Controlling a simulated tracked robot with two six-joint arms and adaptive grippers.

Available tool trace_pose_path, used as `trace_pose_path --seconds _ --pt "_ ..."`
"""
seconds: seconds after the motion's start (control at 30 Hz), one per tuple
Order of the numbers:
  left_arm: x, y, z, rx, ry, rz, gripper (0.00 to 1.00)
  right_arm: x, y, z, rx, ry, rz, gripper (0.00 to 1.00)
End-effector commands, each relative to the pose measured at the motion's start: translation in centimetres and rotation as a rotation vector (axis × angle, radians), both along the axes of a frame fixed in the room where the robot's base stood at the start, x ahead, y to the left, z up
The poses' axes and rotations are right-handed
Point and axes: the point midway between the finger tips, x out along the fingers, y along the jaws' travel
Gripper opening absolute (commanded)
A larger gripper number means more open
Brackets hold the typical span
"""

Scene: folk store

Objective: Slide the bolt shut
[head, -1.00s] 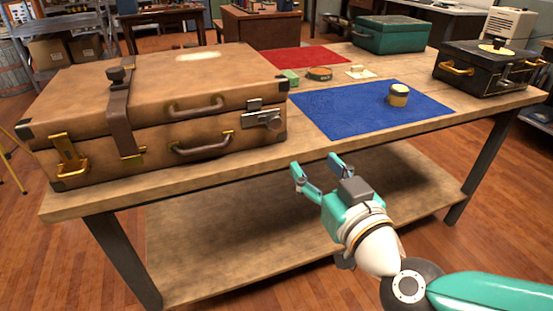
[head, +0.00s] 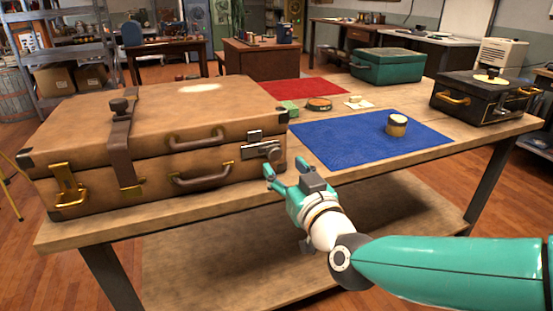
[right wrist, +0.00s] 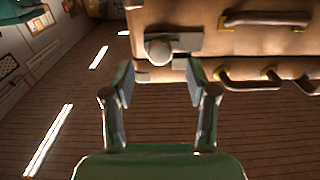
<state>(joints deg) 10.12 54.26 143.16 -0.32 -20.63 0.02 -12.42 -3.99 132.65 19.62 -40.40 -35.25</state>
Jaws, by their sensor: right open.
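A large brown suitcase (head: 90,150) lies shut on the left of the wooden workbench. A silver bolt (head: 262,150) with a round knob sits at the right end of its front, near the lid seam. The bolt and its knob also show in the right wrist view (right wrist: 158,50), just beyond my fingertips. My right gripper (head: 284,168) is open and empty, close in front of the bolt and a little below it. In the right wrist view its two fingers (right wrist: 160,80) are spread either side of the knob's line, apart from it. My left gripper is out of view.
The suitcase also has brown handles (head: 200,176), a strap and a brass clasp (head: 68,187). A blue mat (head: 350,140) with a round tin (head: 397,125) lies right of it. A black case (head: 485,97) and a green case (head: 388,65) stand farther right.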

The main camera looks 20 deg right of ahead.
Motion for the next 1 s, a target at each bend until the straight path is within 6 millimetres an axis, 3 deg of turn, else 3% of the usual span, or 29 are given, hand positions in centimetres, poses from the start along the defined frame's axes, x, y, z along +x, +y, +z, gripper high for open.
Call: trace_pose_path --seconds 0.1,0.3,0.7,1.0 --pt "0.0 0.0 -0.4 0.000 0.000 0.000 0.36 2.3 0.0 -0.2 0.000 0.001 -0.001 0.57" --pt "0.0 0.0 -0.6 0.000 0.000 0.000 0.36 4.6 0.0 0.0 0.000 0.000 -0.001 0.57" --pt "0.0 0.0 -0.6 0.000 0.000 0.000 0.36 5.2 0.0 0.0 0.000 0.000 0.000 0.57" --pt "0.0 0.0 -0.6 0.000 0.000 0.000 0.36 5.2 0.0 0.0 0.000 0.000 -0.001 0.07"
